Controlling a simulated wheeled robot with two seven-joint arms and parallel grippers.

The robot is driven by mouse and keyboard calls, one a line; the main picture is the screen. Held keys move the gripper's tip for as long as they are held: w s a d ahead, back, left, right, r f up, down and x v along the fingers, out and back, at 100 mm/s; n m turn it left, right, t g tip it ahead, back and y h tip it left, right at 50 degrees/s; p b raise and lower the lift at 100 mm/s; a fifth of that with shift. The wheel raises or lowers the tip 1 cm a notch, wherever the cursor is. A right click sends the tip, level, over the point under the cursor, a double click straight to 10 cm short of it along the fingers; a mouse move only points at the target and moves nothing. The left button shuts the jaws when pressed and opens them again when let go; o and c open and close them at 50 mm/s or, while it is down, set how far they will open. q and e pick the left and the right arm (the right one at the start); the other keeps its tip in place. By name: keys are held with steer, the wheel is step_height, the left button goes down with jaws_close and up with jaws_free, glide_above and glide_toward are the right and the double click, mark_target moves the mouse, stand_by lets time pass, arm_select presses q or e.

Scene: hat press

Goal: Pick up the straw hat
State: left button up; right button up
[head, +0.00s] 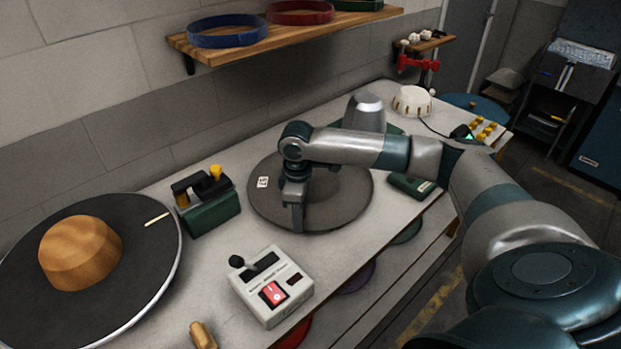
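A dark grey wide-brimmed hat (345,210) with a small white label lies on the bench in the middle. My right gripper (295,218) points down over the left part of its brim. The fingers show edge-on, so I cannot tell whether they are open, or touch the brim. My arm hides part of the hat's crown. No hat that clearly looks like straw shows. A tan, wood-like crown-shaped block (80,252) sits on a large dark disc (120,282) with a pale rim at the left. My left gripper is not in view.
A green device (210,212) with a yellow knob stands left of the grey hat. A white control box (271,286) with a red switch stands in front. A wall shelf (285,36) holds coloured bands. A white round object (412,101) stands at the back.

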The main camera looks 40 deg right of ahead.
steer(key=shift+f, duration=1.3)
jaws_close()
